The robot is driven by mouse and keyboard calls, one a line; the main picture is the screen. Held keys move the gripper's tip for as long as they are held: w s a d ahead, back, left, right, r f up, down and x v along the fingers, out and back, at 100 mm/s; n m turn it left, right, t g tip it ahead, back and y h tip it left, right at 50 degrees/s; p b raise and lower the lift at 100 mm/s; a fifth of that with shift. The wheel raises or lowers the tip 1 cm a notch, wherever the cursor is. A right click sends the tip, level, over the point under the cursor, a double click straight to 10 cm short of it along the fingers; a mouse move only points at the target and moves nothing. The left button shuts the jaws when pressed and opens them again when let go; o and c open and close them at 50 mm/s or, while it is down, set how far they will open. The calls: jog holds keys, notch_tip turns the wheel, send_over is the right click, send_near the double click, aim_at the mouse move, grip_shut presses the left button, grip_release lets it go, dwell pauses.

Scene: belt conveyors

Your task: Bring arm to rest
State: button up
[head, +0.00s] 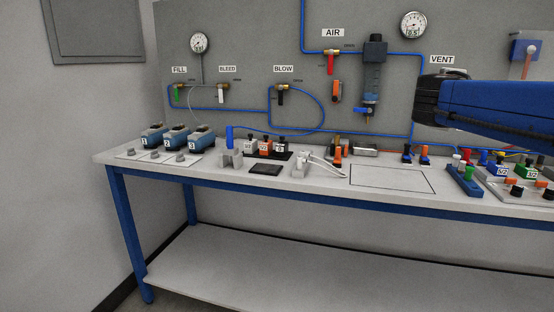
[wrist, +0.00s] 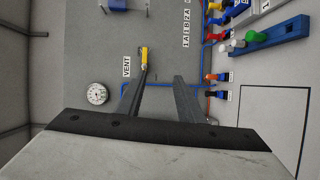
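My gripper (wrist: 159,77) shows in the wrist view with its two grey fingers well apart and nothing between them. It points at the grey wall panel (wrist: 90,50), and the yellow valve handle (wrist: 144,56) by the VENT label shows just beyond the fingertips, apart from them as far as I can tell. In the head view my blue arm (head: 500,105) reaches in from the right edge, above the bench. The gripper itself is not visible there.
A grey workbench (head: 200,240) with blue legs carries numbered blocks (head: 175,137), small connectors and a blue manifold (head: 464,180). Valves, two gauges (head: 412,25) and blue tubing are mounted on the panel. An outlined rectangle (head: 392,178) on the bench is empty.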

jog(key=s+a+f+m+g+y, duration=0.1)
jog(key=s+f+m+g+y, duration=0.15)
jog(key=s+f, duration=0.65)
jog(key=s+a+f+m+g+y, duration=0.25)
jog(key=s+f, duration=0.35)
jog(key=f, duration=0.6)
jog(key=s+a+f+m+g+y, duration=0.1)
jog(key=s+a+f+m+y, duration=0.1)
jog(key=s+a+f, duration=0.4)
jog(key=s+a+f+m+g+y, duration=0.2)
jog(key=s+a+f+y, duration=0.2)
jog(key=s+f, duration=0.6)
jog(key=shift+a+f, duration=0.9)
jog(key=shift+a, duration=0.3)
